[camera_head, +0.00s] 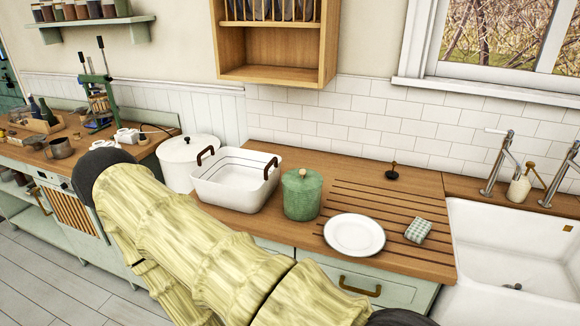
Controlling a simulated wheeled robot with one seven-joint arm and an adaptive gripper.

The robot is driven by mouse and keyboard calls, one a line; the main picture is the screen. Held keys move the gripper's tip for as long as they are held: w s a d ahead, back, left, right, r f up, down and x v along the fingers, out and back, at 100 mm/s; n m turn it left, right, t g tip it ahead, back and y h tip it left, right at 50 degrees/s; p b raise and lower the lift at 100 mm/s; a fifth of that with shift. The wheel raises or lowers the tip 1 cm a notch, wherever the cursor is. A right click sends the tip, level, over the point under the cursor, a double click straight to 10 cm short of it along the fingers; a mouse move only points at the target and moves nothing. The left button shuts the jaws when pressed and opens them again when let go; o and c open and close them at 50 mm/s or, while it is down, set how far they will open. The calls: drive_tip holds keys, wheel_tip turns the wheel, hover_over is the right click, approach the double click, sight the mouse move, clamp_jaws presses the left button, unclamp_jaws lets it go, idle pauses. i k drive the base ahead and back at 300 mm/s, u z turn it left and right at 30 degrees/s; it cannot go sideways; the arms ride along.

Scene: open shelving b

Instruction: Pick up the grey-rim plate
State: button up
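The grey-rim plate (354,235) is round and white with a thin darker rim. It lies flat on the grooved part of the wooden counter, close to the front edge, in the head view. My arm, in a yellowish bamboo-like covering, crosses the lower left and middle of the view. It runs down to the bottom edge in front of the cabinets. My gripper is out of the picture, so its place and state are hidden. Nothing lies on the plate.
A green lidded jar (301,196) stands left of the plate, and a folded checked cloth (418,230) lies to its right. A white basin with brown handles (236,195) is further left. The white sink (510,250) is at the right. Bare grooved wood lies behind the plate.

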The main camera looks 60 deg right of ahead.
sight(350, 234)
drive_tip(key=u, duration=0.35)
drive_tip(key=i, duration=2)
drive_tip(key=z, duration=4.15)
